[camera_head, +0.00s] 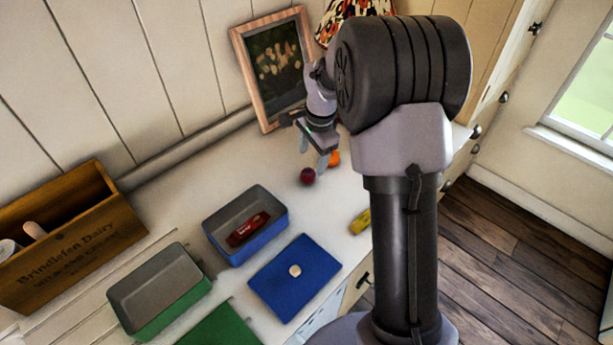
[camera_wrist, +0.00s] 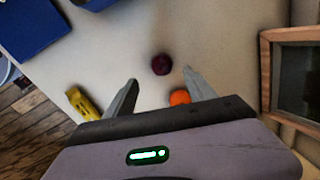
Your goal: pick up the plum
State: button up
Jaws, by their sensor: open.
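The plum (camera_head: 307,176) is a small dark purple ball on the pale counter. In the wrist view the plum (camera_wrist: 161,64) lies ahead of and between the two fingertips, clear of both. My gripper (camera_head: 314,156) is open and empty, above the counter close to the plum in the head view. In the wrist view my gripper (camera_wrist: 160,76) shows its two grey fingers spread apart. An orange fruit (camera_wrist: 180,97) sits beside the right finger; in the head view it is partly hidden behind my gripper.
A yellow object (camera_head: 361,221) lies nearer the counter's front edge. A blue box (camera_head: 225,240) holding a red item, a blue lid (camera_head: 296,278), a green box (camera_head: 160,296) and a wooden crate (camera_head: 75,235) stand left. A framed picture (camera_head: 275,66) leans against the wall.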

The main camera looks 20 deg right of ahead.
aim_at(308, 172)
jog(key=f+b, duration=0.1)
jog(key=f, duration=0.1)
jog(key=w+f+b, duration=0.1)
jog(key=f, duration=0.5)
jog(key=shift+w+a+b, duration=0.3)
jog(key=shift+w+b, duration=0.05)
jog(key=shift+b, duration=0.05)
jog(key=shift+s+r, duration=0.1)
jog(key=shift+r, duration=0.05)
jog(key=shift+c, duration=1.1)
grip_shut()
